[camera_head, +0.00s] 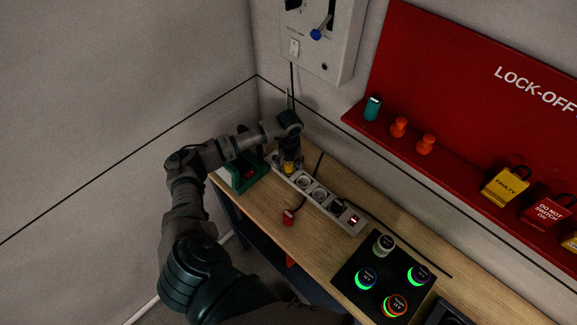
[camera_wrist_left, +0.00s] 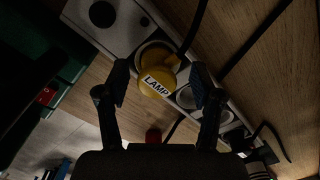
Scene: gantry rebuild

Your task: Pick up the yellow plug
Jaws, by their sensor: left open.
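The yellow plug (camera_head: 288,168) sits at the far-left end of the white power strip (camera_head: 327,200) on the wooden bench. In the left wrist view the yellow plug (camera_wrist_left: 158,82) bears a white label reading LAMP and is in a socket of the strip. My left gripper (camera_head: 287,160) is right over the plug, pointing down. In the left wrist view its two fingers (camera_wrist_left: 160,82) are open, one on each side of the plug, with gaps between. My right gripper is not in view.
A green holder (camera_head: 236,178) stands left of the strip. A red plug (camera_head: 288,217) lies in front of it. A black panel with several lit buttons (camera_head: 349,293) is at the right. A red lock-off board (camera_head: 470,60) and a grey wall box (camera_head: 345,60) are behind.

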